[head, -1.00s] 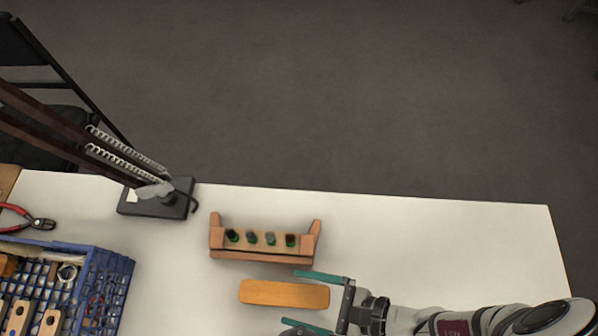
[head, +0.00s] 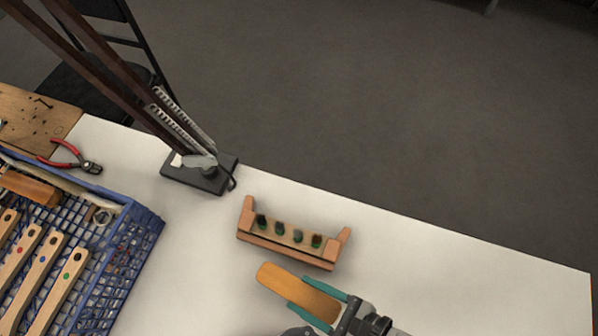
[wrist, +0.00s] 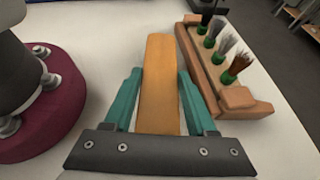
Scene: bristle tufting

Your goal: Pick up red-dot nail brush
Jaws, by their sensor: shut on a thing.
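A plain orange-brown wooden block (head: 282,281), perhaps a brush body, lies lengthwise between the teal fingers of my gripper (head: 297,290). In the wrist view the block (wrist: 159,50) runs straight out from between my fingers (wrist: 159,75), which are shut on it. No red dot and no bristles show on it; its underside is hidden. Whether it is clear of the table, I cannot tell. In the blue crate, a wooden handle with a red dot (head: 21,262) lies among other dotted handles.
A wooden rack (head: 287,249) with several dark tufts stands close behind the block. The blue crate (head: 137,240) is at the left. A black-based stand (head: 196,180) and red pliers (head: 74,157) are at the back left. The white table's right side is clear.

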